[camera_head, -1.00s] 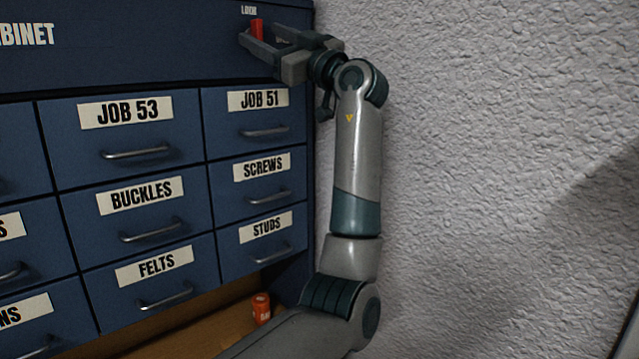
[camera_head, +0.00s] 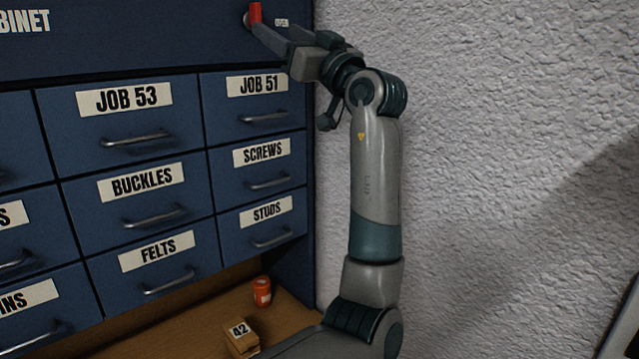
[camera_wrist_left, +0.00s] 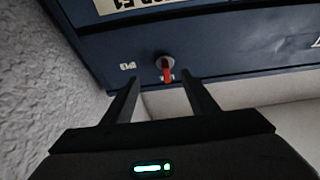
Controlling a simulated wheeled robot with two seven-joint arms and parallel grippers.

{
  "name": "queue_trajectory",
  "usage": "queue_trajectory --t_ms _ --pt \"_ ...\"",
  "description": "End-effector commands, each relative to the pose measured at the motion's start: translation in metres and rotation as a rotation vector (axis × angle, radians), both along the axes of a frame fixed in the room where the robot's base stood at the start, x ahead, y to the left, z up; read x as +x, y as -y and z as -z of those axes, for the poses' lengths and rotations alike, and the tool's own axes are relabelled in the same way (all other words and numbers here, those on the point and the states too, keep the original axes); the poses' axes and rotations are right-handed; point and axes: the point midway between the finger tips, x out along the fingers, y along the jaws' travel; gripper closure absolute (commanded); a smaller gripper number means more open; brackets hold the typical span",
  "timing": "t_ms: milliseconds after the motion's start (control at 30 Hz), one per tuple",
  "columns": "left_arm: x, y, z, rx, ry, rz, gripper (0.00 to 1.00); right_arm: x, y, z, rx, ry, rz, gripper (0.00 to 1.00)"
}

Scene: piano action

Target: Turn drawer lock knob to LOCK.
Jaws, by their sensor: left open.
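The lock knob has a grey round base and a red handle (camera_head: 255,13); it is on the blue cabinet's upper panel, at the top of the head view. The handle stands about upright there. In the left wrist view the cabinet appears upside down, and the red handle (camera_wrist_left: 167,74) points down over a small label it partly hides. Another small label (camera_wrist_left: 128,66) sits to the knob's left there. My left gripper (camera_wrist_left: 162,84) is open, its fingers apart, with the knob between and just beyond the tips. In the head view its fingers overlap beside the knob. My right gripper is not in view.
Labelled drawers with bar handles, such as JOB 51 (camera_head: 257,84), fill the cabinet below the panel. A rough white wall (camera_head: 510,130) stands close on the right. An orange can (camera_head: 262,291) and a small box marked 42 (camera_head: 241,338) stand on the wooden surface below.

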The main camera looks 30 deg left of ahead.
Motion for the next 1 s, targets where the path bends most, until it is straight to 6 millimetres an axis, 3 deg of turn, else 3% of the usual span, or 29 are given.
queue_trajectory --t_ms 33,700,1000 --pt "-0.003 0.008 0.008 -0.001 0.002 0.003 0.47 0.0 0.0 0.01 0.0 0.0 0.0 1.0" --pt "-0.043 0.102 0.05 -0.001 0.003 0.002 0.47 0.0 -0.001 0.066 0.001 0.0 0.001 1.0" --pt "-0.022 0.09 0.091 -0.033 -0.054 0.037 0.47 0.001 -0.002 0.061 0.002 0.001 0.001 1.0"
